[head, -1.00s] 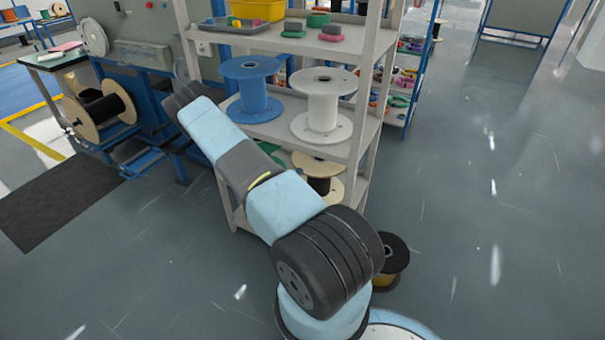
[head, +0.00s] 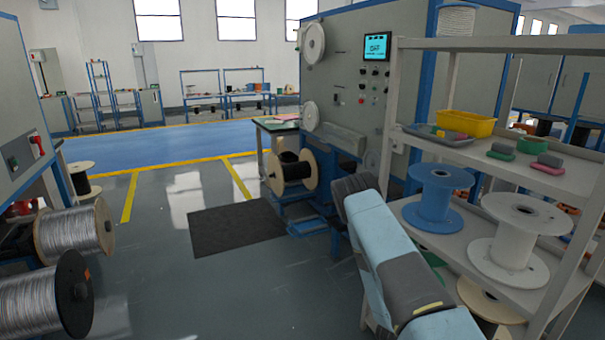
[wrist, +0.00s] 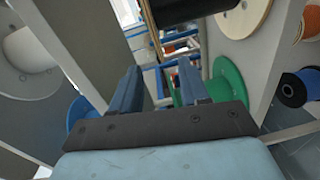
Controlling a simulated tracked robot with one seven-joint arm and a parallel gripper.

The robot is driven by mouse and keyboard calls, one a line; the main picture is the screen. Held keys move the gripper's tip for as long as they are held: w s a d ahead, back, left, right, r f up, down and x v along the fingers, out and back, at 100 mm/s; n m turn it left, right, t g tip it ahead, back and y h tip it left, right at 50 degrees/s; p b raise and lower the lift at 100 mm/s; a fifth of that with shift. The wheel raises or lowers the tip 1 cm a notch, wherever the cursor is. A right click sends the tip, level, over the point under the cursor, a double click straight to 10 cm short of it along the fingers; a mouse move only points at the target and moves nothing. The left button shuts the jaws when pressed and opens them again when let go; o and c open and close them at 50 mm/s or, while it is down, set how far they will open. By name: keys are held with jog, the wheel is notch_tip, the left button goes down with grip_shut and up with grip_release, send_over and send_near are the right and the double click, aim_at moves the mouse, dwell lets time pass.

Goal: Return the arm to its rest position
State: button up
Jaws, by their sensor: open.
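My arm shows in the head view at the lower right, its light-blue and dark links raised in front of the shelf rack (head: 485,170). The gripper's fingers are hidden there. In the wrist view my gripper (wrist: 158,88) has its two blue fingers apart with nothing between them. A green spool (wrist: 226,82) shows just beyond the right finger. A blue spool (wrist: 80,112) is partly hidden left of the left finger. A black-wound spool with a wooden flange (wrist: 245,15) is at the top.
The rack holds a blue spool (head: 436,195), a white spool (head: 516,238) and a yellow bin (head: 466,122). A machine (head: 345,90) stands behind. Wire-filled spools (head: 75,238) stand at the left. The floor between (head: 200,295) is clear past the dark mat (head: 236,227).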

jog(key=w+a+r+m+y, duration=0.5)
jog(key=w+a+r+y, duration=0.45)
jog(key=r, duration=0.55)
jog(key=a+r+t+y, duration=0.1)
jog(key=a+r+y, duration=0.1)
jog(key=a+r, duration=0.5)
jog(key=a+r+t+y, duration=0.15)
jog(key=a+r, duration=0.25)
jog(key=r, duration=0.6)
jog(key=s+a+r+n+g+y, duration=0.15)
jog(key=s+a+r+y, duration=0.3)
jog(key=s+r, duration=0.9)
jog(key=s+r+g+h, duration=0.1)
jog(key=s+r, duration=0.2)
jog(key=s, duration=0.7)
jog(key=s+r+g+h, duration=0.1)
jog(key=s+r, duration=0.3)
jog(key=s, duration=0.6)
jog(key=shift+a, duration=0.35)
